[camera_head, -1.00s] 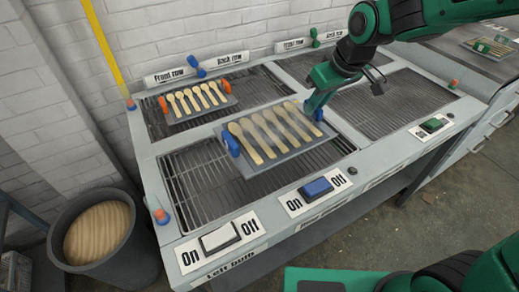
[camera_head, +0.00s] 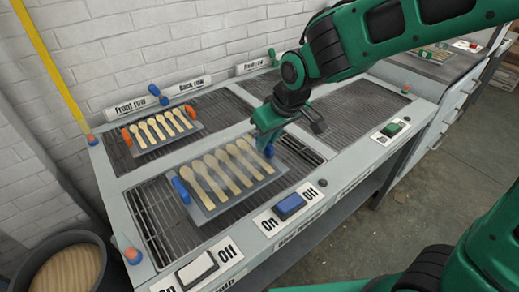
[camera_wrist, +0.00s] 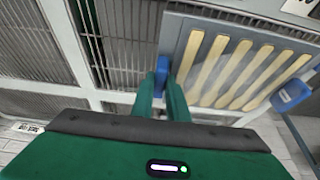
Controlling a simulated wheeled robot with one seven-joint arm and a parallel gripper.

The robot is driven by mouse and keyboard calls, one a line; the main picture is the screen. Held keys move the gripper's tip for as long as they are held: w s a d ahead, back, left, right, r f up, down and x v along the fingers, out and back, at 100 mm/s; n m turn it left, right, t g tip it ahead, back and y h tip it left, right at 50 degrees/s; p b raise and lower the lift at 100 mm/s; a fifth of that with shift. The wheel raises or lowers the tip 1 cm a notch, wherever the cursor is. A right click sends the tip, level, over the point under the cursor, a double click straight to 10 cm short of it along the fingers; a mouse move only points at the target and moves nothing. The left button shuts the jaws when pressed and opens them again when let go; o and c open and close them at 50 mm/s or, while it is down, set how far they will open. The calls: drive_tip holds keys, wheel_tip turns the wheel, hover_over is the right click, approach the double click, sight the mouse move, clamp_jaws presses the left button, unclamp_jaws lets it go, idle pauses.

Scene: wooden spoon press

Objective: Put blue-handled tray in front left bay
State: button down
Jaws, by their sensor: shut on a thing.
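The blue-handled tray (camera_head: 248,194) is grey and carries several wooden spoons. It is over the front left bay (camera_head: 153,222), a dark grate nearest the black switch and the blue switch. I cannot tell whether it touches the grate. Its left blue handle (camera_head: 180,190) is free. My gripper (camera_head: 267,143) is shut on the tray's right blue handle, at the back right end of the tray. In the wrist view my gripper (camera_wrist: 162,92) closes on that blue handle (camera_wrist: 163,66), with the tray (camera_wrist: 178,42) on the right.
An orange-handled tray (camera_head: 168,144) with spoons sits in the back left bay. Grates to the right (camera_head: 355,105) are empty. A bin (camera_head: 62,275) stands at the lower left.

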drive_tip(key=w+f, duration=0.1)
drive_tip(key=w, duration=0.1)
drive_tip(key=w+f, duration=0.1)
drive_tip(key=w, duration=0.1)
drive_tip(key=w+f, duration=0.1)
drive_tip(key=w, duration=0.1)
drive_tip(key=shift+a+f, duration=0.1)
drive_tip(key=shift+f, duration=2.2)
drive_tip(key=c, duration=1.7)
unclamp_jaws()
drive_tip(key=shift+f, duration=0.1)
drive_tip(key=shift+c, duration=0.2)
drive_tip(key=v, duration=1.2)
